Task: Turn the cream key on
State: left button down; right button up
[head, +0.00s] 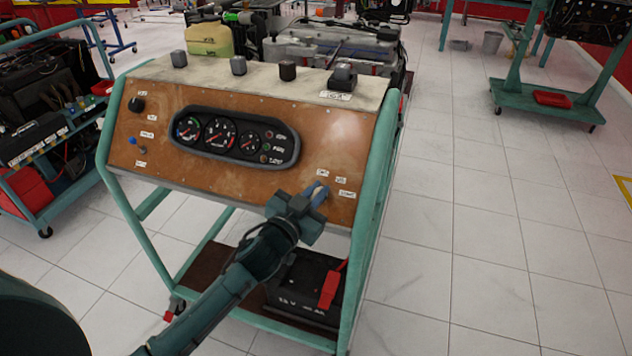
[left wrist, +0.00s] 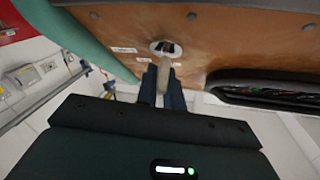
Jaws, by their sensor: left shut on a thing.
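My left gripper (head: 316,195) is at the lower right of the wooden panel (head: 330,140) on the teal engine trainer. Its blue fingers, also in the left wrist view (left wrist: 163,92), are shut on the cream key (left wrist: 164,73). The key points at the round ignition switch (left wrist: 166,47), which has a light rim and dark centre. Key and switch appear to meet, but I cannot tell how deep the key sits. In the head view the fingers hide most of the key and switch. My right gripper is in neither view.
A gauge cluster (head: 235,137) is left of my gripper on the panel. Small white labels (head: 323,173) surround the switch. A black battery (head: 300,285) sits on the lower shelf. A tool cart (head: 45,120) stands at left. Tiled floor at right is clear.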

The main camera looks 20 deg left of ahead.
pick_arm(q)
jog(key=shift+a+r+m+h+p, duration=0.1)
jog(key=shift+r+m+h+p, duration=0.25)
jog(key=shift+m+p, duration=0.2)
jog(key=shift+f+m+g+h+p, duration=0.1)
jog(key=shift+m+g+h+p, duration=0.65)
jog(key=shift+m, duration=0.3)
jog(key=shift+f+m+g+h+p, duration=0.15)
jog(key=shift+m+g+h+p, duration=0.4)
jog(key=shift+m+p, duration=0.6)
jog(key=shift+m, duration=0.25)
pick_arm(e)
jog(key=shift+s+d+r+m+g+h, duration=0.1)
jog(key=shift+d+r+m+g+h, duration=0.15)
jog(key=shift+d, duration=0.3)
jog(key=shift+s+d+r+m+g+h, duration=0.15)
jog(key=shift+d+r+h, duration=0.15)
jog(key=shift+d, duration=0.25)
pick_arm(q)
jog(key=shift+f, duration=0.1)
jog(key=shift+h, duration=0.25)
jog(key=c, duration=1.6)
grip_release()
jog(key=shift+o, duration=0.4)
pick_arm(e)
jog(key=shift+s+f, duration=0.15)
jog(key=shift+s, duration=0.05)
